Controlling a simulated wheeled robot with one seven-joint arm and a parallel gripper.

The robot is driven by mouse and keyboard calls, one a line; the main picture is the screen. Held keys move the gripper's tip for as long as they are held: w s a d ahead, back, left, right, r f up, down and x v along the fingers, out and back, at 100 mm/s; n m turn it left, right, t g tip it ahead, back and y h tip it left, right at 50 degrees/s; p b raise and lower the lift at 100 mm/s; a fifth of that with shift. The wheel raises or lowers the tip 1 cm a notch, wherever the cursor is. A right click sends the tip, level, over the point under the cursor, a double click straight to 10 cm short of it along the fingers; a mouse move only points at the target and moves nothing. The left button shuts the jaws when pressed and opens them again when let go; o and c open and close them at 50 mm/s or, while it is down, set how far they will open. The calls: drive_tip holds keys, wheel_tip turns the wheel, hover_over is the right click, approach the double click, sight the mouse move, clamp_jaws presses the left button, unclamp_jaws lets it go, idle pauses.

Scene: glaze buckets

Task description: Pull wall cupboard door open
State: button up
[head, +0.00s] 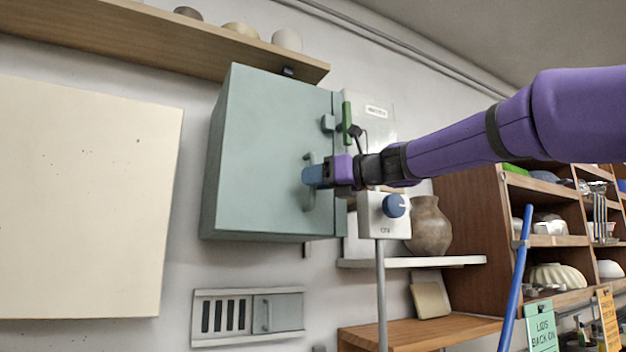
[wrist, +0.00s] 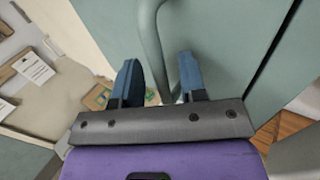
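The wall cupboard (head: 218,190) is a grey-green box on the wall, left of my arm. Its door (head: 270,125) looks shut, with a narrow dark seam near its right edge. The bar handle (head: 308,200) stands upright on the door near that seam. My gripper (head: 308,176) is at the handle, its blue fingers pointing at the door. In the wrist view the fingers (wrist: 157,62) are apart, and the handle (wrist: 152,45) shows in the gap between them. A clear gap shows on the left finger's side; contact on the right finger is unclear.
A wooden shelf (head: 150,45) with bowls runs above the cupboard. A cream board (head: 80,190) hangs to its left. A grey box with a blue knob (head: 395,206) and a jug (head: 429,228) are right of the gripper. A blue pole (head: 516,275) leans at the right.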

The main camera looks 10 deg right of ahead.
drive_tip(key=shift+w+a, duration=0.35)
drive_tip(key=shift+a, duration=0.05)
clamp_jaws()
drive_tip(key=shift+s, duration=0.15)
